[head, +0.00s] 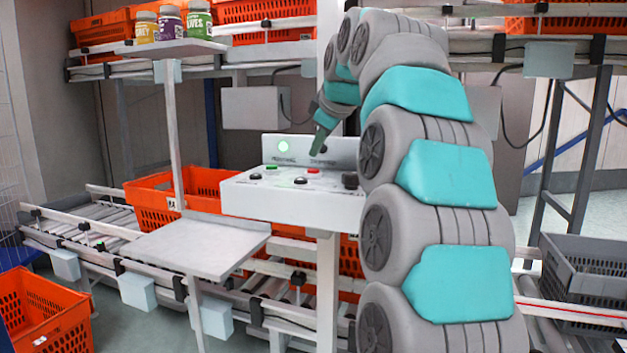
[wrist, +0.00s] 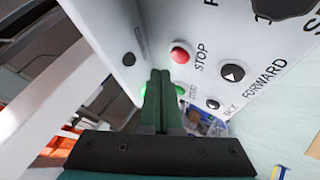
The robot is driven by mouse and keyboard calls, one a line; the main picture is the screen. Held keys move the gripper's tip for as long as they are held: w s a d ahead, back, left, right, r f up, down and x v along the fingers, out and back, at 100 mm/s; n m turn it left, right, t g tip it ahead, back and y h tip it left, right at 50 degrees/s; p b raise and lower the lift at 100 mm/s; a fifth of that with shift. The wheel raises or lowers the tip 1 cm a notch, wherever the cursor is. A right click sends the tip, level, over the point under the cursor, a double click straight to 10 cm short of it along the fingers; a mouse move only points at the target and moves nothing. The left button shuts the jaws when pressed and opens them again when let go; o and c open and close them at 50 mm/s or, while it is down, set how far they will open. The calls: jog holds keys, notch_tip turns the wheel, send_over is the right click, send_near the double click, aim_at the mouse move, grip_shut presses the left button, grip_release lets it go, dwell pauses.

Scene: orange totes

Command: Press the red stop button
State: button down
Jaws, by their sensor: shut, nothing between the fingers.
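The red stop button (wrist: 181,53) is on a white control panel (wrist: 220,30), beside the word STOP. In the head view it shows as a small red spot (head: 313,170) on the panel's top face. My gripper (wrist: 160,73) is shut and empty. In the wrist view its fingertips appear just below and left of the red button. In the head view my gripper (head: 316,152) points down, above the panel near the red button; there is a small gap. The fingers partly hide a green button (wrist: 178,89).
The panel also has a black FORWARD button (wrist: 232,73) and another black button (wrist: 212,104). A small grey table (head: 200,245) is in front left. Orange totes (head: 150,205) lie on conveyors behind.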

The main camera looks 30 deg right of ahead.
aim_at(317, 171)
jog(key=shift+f, duration=0.5)
dwell(1.7)
jog(key=shift+f+b, duration=0.35)
jog(key=shift+f, duration=0.1)
jog(key=shift+f+b, duration=0.3)
jog(key=shift+f, duration=0.15)
dwell(0.6)
jog(key=shift+r, duration=0.1)
jog(key=shift+r+p, duration=0.75)
jog(key=shift+r, duration=0.05)
jog(key=shift+r, duration=0.1)
jog(key=shift+r+p, duration=1.8)
jog(key=shift+r, duration=0.65)
